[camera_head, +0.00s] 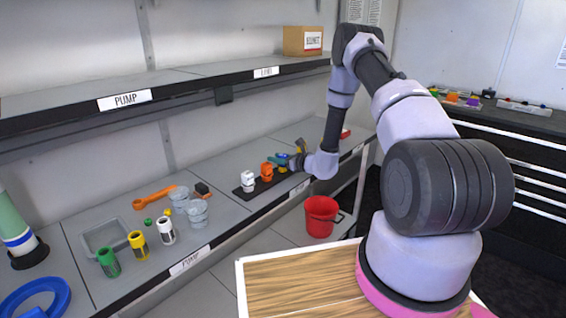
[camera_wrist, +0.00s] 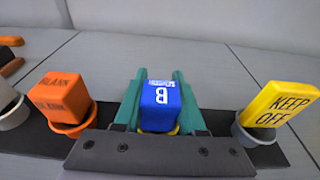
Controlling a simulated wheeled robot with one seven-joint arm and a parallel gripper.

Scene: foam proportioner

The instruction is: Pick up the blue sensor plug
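The blue sensor plug (camera_wrist: 160,104) is a small block with a white "B" label. It stands in a round holder with a yellow rim (camera_wrist: 163,132) on a black strip (camera_wrist: 222,122). My gripper (camera_wrist: 160,84) reaches over the strip, with one green finger on each side of the plug. Narrow gaps seem to show beside the plug, so the fingers look open; contact is hard to judge. In the head view my gripper (camera_head: 284,162) is at the far part of the strip, and the plug is small and partly hidden there.
An orange "BLANK" plug (camera_wrist: 62,98) stands left of the blue one, and a yellow "KEEP OFF" plug (camera_wrist: 280,104) right of it. A white plug (camera_head: 248,179) stands farther left. Cups (camera_head: 195,210) and a grey tray (camera_head: 104,237) occupy the near shelf. A red bucket (camera_head: 321,216) is below.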

